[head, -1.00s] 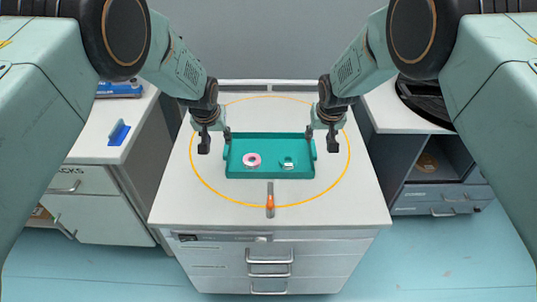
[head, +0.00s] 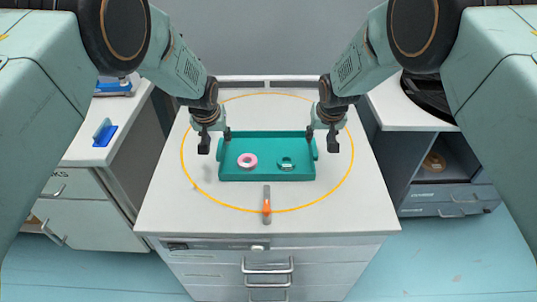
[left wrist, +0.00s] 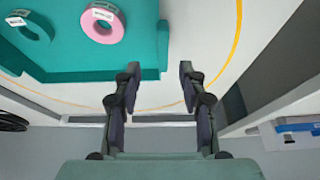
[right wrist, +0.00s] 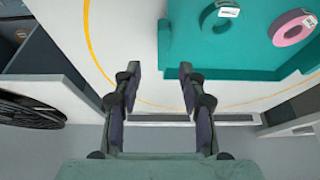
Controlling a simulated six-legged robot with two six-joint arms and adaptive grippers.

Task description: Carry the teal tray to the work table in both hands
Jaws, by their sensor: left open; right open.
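The teal tray (head: 266,175) lies flat on the white top of a drawer cabinet (head: 180,215). It holds a pink ring-shaped roll (head: 247,161) and a teal roll with a white label (head: 286,163). My left gripper (head: 215,141) is open at the tray's left end; my right gripper (head: 321,140) is open at its right end. In the left wrist view, the tray's end handle (left wrist: 163,42) shows ahead, between the lines of the fingers. The right wrist view shows the other handle (right wrist: 163,42) likewise. Neither gripper is closed on a handle. Which surface is the work table, I cannot tell.
A yellow ring line (head: 183,165) surrounds the tray. An orange-and-grey piece (head: 267,207) lies in front of it. A left counter (head: 85,150) bears a blue item (head: 104,133). A right counter (head: 395,108) bears a black round object (head: 432,97). Blue floor shows in front.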

